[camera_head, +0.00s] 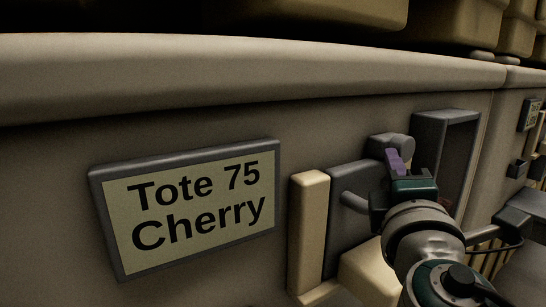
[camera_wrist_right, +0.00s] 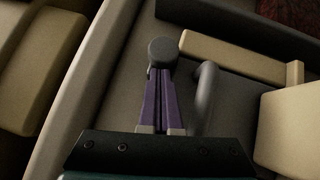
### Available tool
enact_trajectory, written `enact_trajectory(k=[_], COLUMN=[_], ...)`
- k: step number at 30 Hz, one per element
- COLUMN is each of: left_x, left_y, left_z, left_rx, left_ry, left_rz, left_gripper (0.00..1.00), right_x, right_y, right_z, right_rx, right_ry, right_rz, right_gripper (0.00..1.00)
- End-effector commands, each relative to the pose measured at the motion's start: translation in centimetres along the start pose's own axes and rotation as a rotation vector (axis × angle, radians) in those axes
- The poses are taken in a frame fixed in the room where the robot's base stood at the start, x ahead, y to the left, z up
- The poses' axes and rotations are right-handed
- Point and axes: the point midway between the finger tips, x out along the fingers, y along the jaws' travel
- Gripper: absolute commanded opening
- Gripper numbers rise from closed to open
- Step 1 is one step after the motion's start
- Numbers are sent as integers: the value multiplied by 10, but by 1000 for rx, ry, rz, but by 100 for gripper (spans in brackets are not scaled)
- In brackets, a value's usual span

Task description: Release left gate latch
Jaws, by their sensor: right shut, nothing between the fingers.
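A grey latch plate (camera_head: 345,238) is on the tote wall, right of a cream upright bar (camera_head: 309,230). A rounded grey knob (camera_head: 400,143) sticks out near the plate's top, and a bent grey handle (camera_head: 354,201) lies below it. The knob (camera_wrist_right: 162,52) and handle (camera_wrist_right: 207,95) also show in the right wrist view. My right gripper (camera_head: 395,158) is shut and empty. Its purple fingers (camera_wrist_right: 158,92) are together, with tips right at the knob; I cannot tell whether they touch it. My left gripper is in neither view.
A sign reading "Tote 75 Cherry" (camera_head: 190,205) is on the wall at left. A long ledge (camera_head: 230,70) runs above. More fittings (camera_head: 517,168) stand at far right.

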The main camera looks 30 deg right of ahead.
Motion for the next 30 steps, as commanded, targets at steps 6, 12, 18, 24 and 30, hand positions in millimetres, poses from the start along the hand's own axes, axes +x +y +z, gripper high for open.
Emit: enact_trajectory(k=[6, 12, 18, 24, 30], left_x=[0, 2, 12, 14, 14], left_y=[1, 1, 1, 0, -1], left_z=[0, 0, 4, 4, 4], left_rx=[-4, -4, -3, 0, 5], left_ry=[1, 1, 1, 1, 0], left_rz=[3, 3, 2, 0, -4], left_gripper=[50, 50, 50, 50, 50], right_x=[1, 5, 30, 41, 42], right_y=[0, -3, -12, -13, -13], right_z=[1, 5, 31, 42, 43], right_rx=[0, -3, -3, -2, -1], right_ry=[0, -1, -2, -2, -5], right_rz=[0, 2, 4, 2, 1], right_gripper=[0, 0, 0, 0, 0])
